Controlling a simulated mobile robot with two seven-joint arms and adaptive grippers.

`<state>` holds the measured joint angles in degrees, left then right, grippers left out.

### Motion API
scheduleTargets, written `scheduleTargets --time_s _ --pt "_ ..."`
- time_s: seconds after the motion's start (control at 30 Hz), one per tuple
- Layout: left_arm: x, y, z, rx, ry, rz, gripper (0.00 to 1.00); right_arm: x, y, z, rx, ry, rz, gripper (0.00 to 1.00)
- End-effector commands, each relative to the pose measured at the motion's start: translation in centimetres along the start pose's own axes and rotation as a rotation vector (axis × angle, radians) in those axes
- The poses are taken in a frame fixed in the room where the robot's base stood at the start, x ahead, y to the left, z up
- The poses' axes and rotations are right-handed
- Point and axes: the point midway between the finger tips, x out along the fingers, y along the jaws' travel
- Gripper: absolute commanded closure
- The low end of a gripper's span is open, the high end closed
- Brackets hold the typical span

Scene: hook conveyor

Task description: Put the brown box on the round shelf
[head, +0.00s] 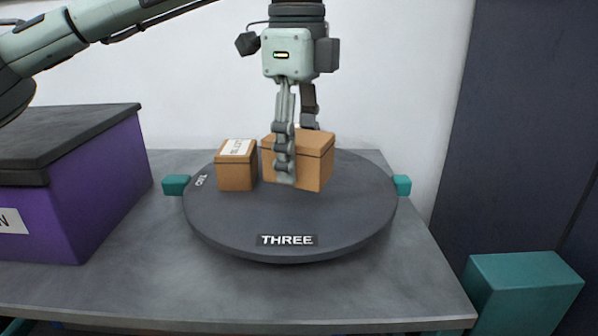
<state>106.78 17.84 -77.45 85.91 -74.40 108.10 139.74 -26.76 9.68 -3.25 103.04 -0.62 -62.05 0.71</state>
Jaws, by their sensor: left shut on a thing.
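A brown box (315,165) is on the dark round shelf (340,218), toward its back middle. My left gripper (297,165) points down from above and is shut on this box, one finger across its front and the other behind it. A second, smaller brown box (237,168) with a white label on top sits on the shelf just to the left, close beside the held box. The shelf's front edge has a label reading THREE. Whether the held box's underside presses fully on the shelf is hard to tell. My right gripper is not in view.
The round shelf stands on a grey table (120,285). A purple crate with a dark lid (95,190) stands at the left. Teal blocks (402,185) flank the shelf, and a larger teal block (525,290) is at the lower right. The shelf's front and right are clear.

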Motion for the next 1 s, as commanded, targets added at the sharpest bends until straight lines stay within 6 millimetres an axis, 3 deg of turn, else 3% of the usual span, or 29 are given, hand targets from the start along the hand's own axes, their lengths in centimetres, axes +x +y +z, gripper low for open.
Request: scheduleTargets --time_s 0.17,0.43,0.87,0.9,1.0 --pt "0.9 -0.6 0.0 0.0 -0.001 0.001 0.88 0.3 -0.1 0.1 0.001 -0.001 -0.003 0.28" --pt "4.3 -0.6 0.0 0.001 0.0 0.0 0.88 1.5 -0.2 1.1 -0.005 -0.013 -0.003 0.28" --pt "4.7 -0.6 0.0 0.0 0.0 -0.001 0.88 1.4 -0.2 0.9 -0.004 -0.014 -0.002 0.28" --pt "4.7 -0.6 0.0 0.0 -0.001 0.0 0.48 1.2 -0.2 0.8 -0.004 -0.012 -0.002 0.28" --pt "4.6 -0.6 0.0 0.0 -0.001 0.0 0.36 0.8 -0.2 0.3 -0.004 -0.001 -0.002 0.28"
